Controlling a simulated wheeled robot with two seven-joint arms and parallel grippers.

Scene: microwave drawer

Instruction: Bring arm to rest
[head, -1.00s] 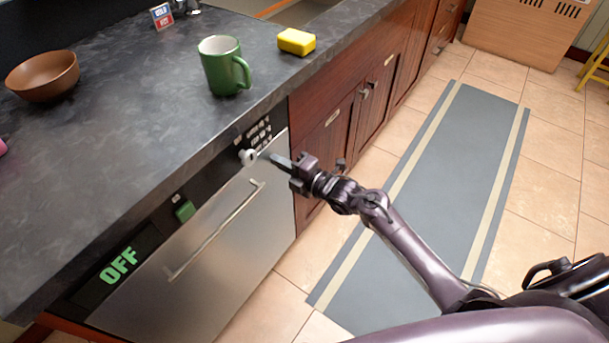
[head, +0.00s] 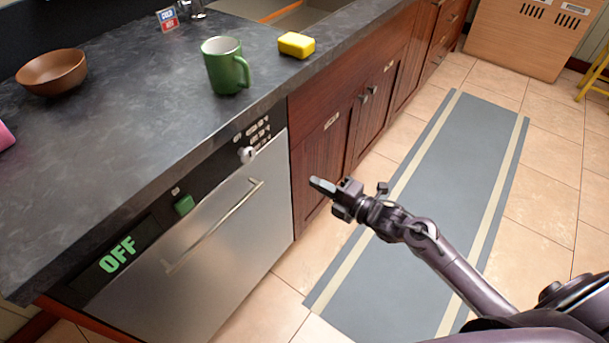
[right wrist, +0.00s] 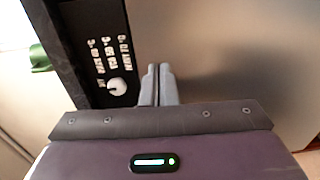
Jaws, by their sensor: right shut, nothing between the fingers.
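My right gripper (head: 322,186) is shut and empty. It hangs in the air in front of the brown cabinet, to the right of the microwave drawer (head: 205,255) and apart from it. In the right wrist view its two fingers (right wrist: 158,85) are pressed together, pointing toward the drawer's steel front. The drawer is closed, with a long handle (head: 213,226), a round white knob (head: 247,155), a green button (head: 184,205) and a display (head: 117,256) reading OFF in green. The knob also shows in the right wrist view (right wrist: 117,87). My left gripper is not in view.
The dark countertop (head: 130,130) holds a brown bowl (head: 52,72), a green mug (head: 224,65) and a yellow sponge (head: 296,44). Brown cabinets (head: 322,150) stand right of the drawer. A grey mat (head: 430,190) lies on the tiled floor, with open space around it.

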